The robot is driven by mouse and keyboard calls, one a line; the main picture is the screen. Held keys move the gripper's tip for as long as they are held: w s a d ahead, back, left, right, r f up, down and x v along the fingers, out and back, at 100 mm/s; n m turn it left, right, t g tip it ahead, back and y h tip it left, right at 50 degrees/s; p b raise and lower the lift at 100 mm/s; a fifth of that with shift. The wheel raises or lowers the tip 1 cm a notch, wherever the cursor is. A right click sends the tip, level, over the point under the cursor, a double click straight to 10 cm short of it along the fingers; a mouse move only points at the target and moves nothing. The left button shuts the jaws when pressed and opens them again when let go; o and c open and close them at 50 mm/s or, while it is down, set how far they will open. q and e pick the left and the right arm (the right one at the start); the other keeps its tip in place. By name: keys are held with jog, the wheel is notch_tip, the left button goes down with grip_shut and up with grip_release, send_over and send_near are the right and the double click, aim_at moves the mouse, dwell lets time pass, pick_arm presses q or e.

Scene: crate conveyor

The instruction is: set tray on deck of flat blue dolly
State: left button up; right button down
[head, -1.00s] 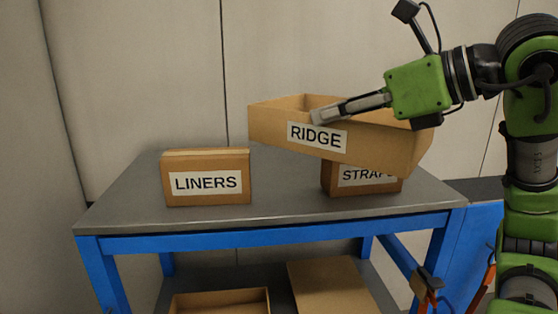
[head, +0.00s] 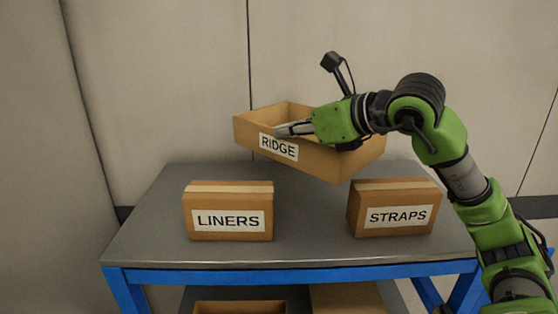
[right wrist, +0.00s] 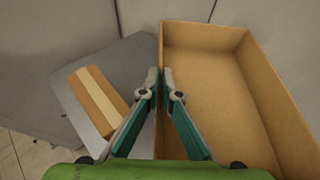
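The tray, an open cardboard box labelled RIDGE (head: 330,162), is held in the air above the back of the grey tabletop, tilted in the head view. My right gripper (head: 280,130) is shut on its near long wall. In the right wrist view the fingertips (right wrist: 161,82) pinch the rim of the tray (right wrist: 215,90), which is empty. No flat blue dolly can be made out; the blue-framed table (head: 300,273) with a grey top is the only blue furniture in view. My left gripper is not in view.
A closed LINERS box (head: 228,218) stands at the front left of the tabletop and a STRAPS box (head: 395,215) at the front right. The top between them is bare. More cardboard boxes (head: 345,298) sit on the lower shelf. A wall stands behind.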

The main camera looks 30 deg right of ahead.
aim_at(280, 159)
jog(key=shift+w+a+r+p, duration=0.15)
jog(key=shift+w+r+p, duration=0.1)
jog(key=shift+w, duration=0.3)
jog(key=shift+w+a+r+p, duration=0.15)
jog(key=shift+w+p, duration=0.1)
jog(key=shift+w, duration=0.25)
jog(key=shift+w+f+b, duration=0.3)
jog(key=shift+f, duration=0.65)
jog(key=f, duration=0.6)
jog(key=shift+s+d, duration=0.1)
jog(key=shift+s, duration=0.1)
jog(key=shift+w+f, duration=0.1)
jog(key=shift+f, duration=0.5)
jog(key=shift+f+p, duration=0.5)
jog(key=shift+f, duration=1.3)
jog(key=shift+f+b, duration=0.3)
jog(key=shift+b, duration=0.05)
jog(key=c, duration=2.3)
grip_release()
jog(key=shift+r, duration=0.1)
